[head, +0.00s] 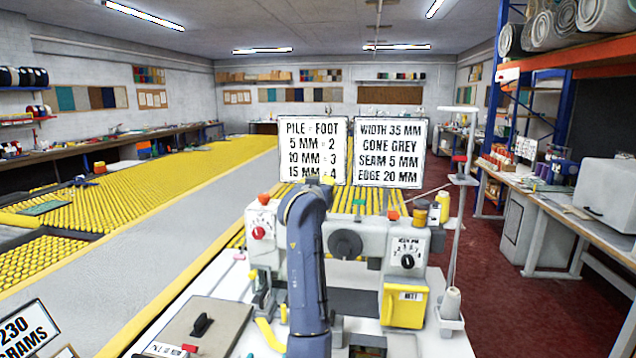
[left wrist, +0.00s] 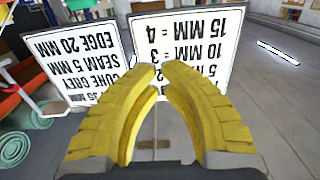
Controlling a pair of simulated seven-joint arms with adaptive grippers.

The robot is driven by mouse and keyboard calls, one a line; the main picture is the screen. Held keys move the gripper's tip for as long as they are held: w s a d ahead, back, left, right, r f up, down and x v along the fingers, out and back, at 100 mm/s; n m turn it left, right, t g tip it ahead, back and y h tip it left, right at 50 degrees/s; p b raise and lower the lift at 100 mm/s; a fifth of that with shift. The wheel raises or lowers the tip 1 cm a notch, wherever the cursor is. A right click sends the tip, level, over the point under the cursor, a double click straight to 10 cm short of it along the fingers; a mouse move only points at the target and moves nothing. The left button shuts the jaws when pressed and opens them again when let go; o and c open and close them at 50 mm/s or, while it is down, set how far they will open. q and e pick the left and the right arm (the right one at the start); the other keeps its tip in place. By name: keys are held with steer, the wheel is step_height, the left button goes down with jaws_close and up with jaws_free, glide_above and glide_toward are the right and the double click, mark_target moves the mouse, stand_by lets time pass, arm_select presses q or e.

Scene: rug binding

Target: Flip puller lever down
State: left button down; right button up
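The binding machine (head: 375,245) stands on a white table in the head view. No part is labelled as the puller lever, so I cannot tell which it is. My right gripper is not in view.
Two white signs, one on pile and foot (head: 312,150) and one on width (head: 390,152), stand behind the machine. A thread stand with a white cone (head: 451,302) is at the right. A yellow roller table (head: 160,180) stretches left.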

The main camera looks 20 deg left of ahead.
arm_select(q)
steer(key=shift+s+d+r, duration=0.15)
steer(key=shift+s+r, duration=0.2)
steer(key=shift+s, duration=0.3)
steer(key=shift+s+d+r, duration=0.15)
steer(key=shift+s+r, duration=0.2)
steer(key=shift+s, duration=0.25)
steer(key=shift+f, duration=0.1)
